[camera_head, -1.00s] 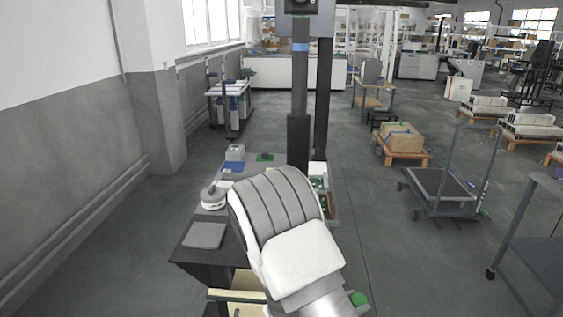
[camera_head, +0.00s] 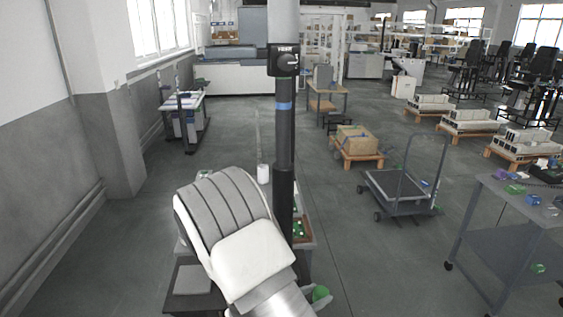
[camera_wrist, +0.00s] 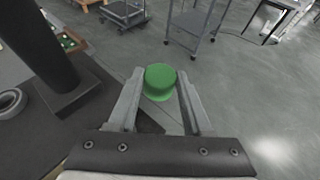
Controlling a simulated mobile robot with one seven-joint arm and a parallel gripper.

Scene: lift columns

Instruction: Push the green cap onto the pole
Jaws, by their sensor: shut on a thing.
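The green cap (camera_wrist: 160,78) is between the two fingers of my gripper (camera_wrist: 160,86) in the wrist view, and the fingers are shut on it. In the head view a small part of the cap (camera_head: 320,293) shows at the bottom, beside my arm, which hides most of the gripper. A tall dark column with a blue band, which I take to be the pole (camera_head: 284,150), stands in the middle of the head view. In the wrist view a dark column on a square base (camera_wrist: 38,42) stands left of the cap, apart from it. The pole's top is not clearly visible.
The dark workbench (camera_wrist: 40,140) lies below and left of the gripper, with a grey ring (camera_wrist: 10,102) on it. A trolley (camera_head: 400,190) and a table with small coloured parts (camera_head: 510,220) stand to the right. Open floor lies between.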

